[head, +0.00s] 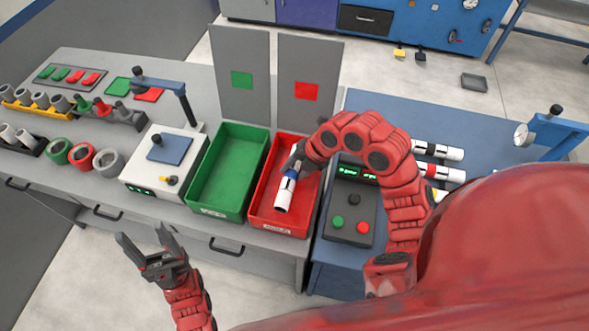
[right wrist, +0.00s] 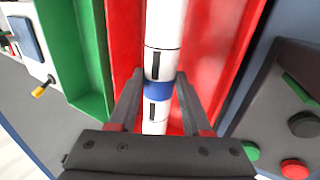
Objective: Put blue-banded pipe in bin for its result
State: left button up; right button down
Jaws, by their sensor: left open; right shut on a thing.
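The blue-banded pipe (head: 284,192) is white with a blue band and black marks. My right gripper (head: 291,172) is shut on it, over or inside the red bin (head: 254,205); I cannot tell whether the pipe touches the bin floor. In the right wrist view the pipe (right wrist: 162,60) runs lengthwise between the fingers of my right gripper (right wrist: 158,95), close to the blue band. The green bin (head: 208,210) stands left of the red bin and is empty. My left gripper (head: 150,250) is open and empty in front of the bench.
A grey control box (head: 350,205) with green and red buttons stands right of the red bin. More banded pipes (head: 440,172) lie on the blue table. Upright panels with a green square (head: 242,79) and a red square (head: 306,91) stand behind the bins.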

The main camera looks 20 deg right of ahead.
jog(key=shift+b, duration=0.35)
dwell(0.4)
jog(key=shift+c, duration=1.4)
grip_release()
jog(key=v, duration=1.7)
jog(key=shift+r+p, duration=0.15)
jog(key=shift+p, duration=0.15)
